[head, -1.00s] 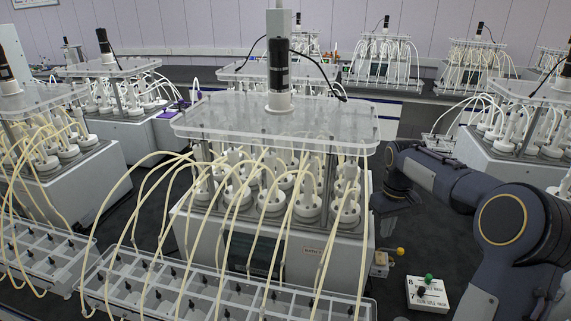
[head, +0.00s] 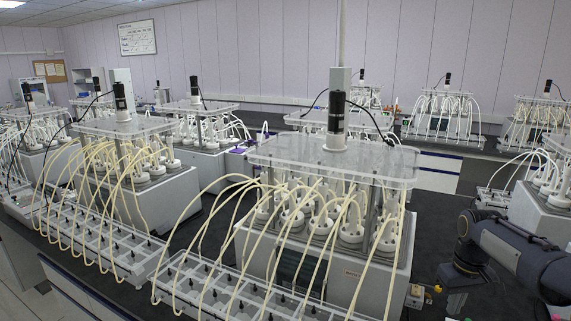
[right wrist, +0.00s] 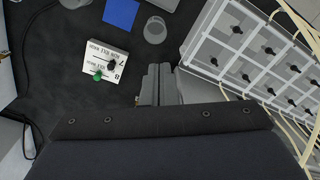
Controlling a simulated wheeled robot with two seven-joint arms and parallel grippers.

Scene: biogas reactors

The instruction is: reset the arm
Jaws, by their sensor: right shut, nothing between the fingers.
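My right gripper (right wrist: 158,85) shows in the right wrist view with its two grey fingers together and nothing between them. It hangs over the dark bench top, apart from the things around it. In the head view my right arm comes in at the lower right, beside the central reactor unit (head: 258,255), and its wrist bends downward. The fingers cannot be made out clearly there. My left gripper is not in view.
In the wrist view, a white switch box (right wrist: 98,64) with a green and a black knob lies left of the fingers. A blue square (right wrist: 121,13) and a clear beaker (right wrist: 155,30) are beyond. A compartment tray (right wrist: 207,57) with pale tubes is close on the right.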

